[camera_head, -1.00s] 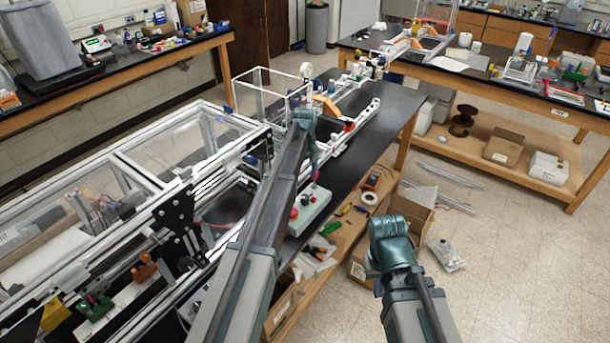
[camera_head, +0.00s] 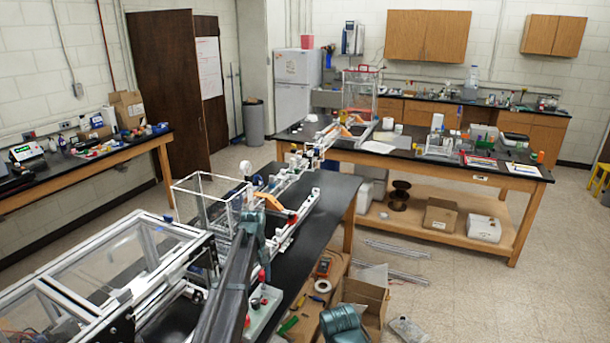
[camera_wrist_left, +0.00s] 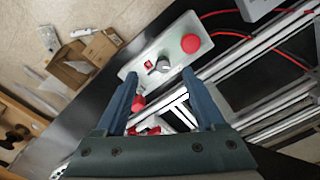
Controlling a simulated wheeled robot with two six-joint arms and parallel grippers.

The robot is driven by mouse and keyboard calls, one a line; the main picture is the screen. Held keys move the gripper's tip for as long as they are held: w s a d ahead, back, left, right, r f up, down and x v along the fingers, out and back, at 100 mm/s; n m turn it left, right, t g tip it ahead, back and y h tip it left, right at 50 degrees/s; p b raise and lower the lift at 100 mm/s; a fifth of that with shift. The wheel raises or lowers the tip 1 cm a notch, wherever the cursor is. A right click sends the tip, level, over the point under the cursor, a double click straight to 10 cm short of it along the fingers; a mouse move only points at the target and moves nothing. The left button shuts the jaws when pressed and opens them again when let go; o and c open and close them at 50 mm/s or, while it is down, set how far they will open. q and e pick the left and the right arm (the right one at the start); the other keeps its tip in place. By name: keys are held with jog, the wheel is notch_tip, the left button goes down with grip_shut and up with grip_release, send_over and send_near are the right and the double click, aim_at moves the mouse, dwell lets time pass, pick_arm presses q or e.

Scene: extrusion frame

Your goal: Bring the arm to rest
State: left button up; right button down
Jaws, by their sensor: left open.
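My left arm (camera_head: 228,295) reaches up from the bottom of the head view over the black bench. Its teal end joint (camera_head: 250,228) stands in front of the clear framed box, and the fingertips are hidden there. In the left wrist view my left gripper (camera_wrist_left: 160,73) is open, its two blue fingers apart with nothing held between them. A pale control box (camera_wrist_left: 165,60) with a red button and a dark knob lies beyond the fingertips. My right arm shows only as a teal joint (camera_head: 343,325) at the bottom edge; its gripper is out of view.
The black bench (camera_head: 335,195) carries an aluminium extrusion frame (camera_head: 100,265) and a clear framed box (camera_head: 208,200). A cardboard box (camera_head: 365,297) sits low right of the bench. A second bench (camera_head: 400,155) stands behind, with open floor at right.

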pick_arm(q)
jog(key=s+d+f+m+b, duration=0.3)
jog(key=s+d+f, duration=0.1)
jog(key=s, duration=0.7)
jog(key=s+d+f+m+b, duration=0.4)
jog(key=s+d, duration=0.1)
jog(key=s, duration=0.6)
jog(key=s+d+f+m+y+b, duration=0.1)
jog(key=s+d+f+m+b, duration=0.3)
jog(key=s, duration=0.7)
jog(key=shift+s+d+f, duration=0.3)
jog(key=shift+s+d, duration=0.05)
jog(key=shift+d, duration=0.35)
